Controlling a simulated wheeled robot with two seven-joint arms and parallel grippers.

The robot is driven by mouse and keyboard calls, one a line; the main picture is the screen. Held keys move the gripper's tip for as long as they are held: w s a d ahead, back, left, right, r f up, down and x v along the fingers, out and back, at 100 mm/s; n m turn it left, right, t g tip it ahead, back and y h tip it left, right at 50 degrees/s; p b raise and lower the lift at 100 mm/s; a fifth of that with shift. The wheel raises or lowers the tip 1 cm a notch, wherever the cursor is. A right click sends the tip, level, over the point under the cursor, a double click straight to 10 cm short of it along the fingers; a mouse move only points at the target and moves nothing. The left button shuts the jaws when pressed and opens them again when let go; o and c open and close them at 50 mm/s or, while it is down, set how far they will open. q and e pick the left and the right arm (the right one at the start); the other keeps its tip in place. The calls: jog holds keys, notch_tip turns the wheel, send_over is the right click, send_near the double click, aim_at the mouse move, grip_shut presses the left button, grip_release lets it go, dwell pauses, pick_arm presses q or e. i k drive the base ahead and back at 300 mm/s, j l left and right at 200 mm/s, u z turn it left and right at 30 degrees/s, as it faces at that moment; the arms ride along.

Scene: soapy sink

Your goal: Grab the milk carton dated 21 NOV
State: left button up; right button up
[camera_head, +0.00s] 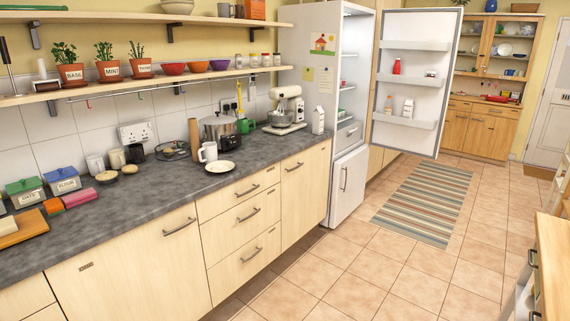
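A white carton (318,120) stands upright on the grey worktop, close to the fridge. The tall fridge (320,75) is open, with its door (419,75) swung out to the right. No date can be read on either carton. Much of the fridge's inside is hidden by its side wall. Neither of my grippers is in view.
Tiled floor and a striped rug (425,200) lie clear before the fridge. A wooden unit (553,265) edges the right.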

aim_at(318, 114)
jog(key=i+l+z, duration=0.4)
jog(key=i, duration=0.55)
jog(key=i+z, duration=0.4)
jog(key=i, duration=0.55)
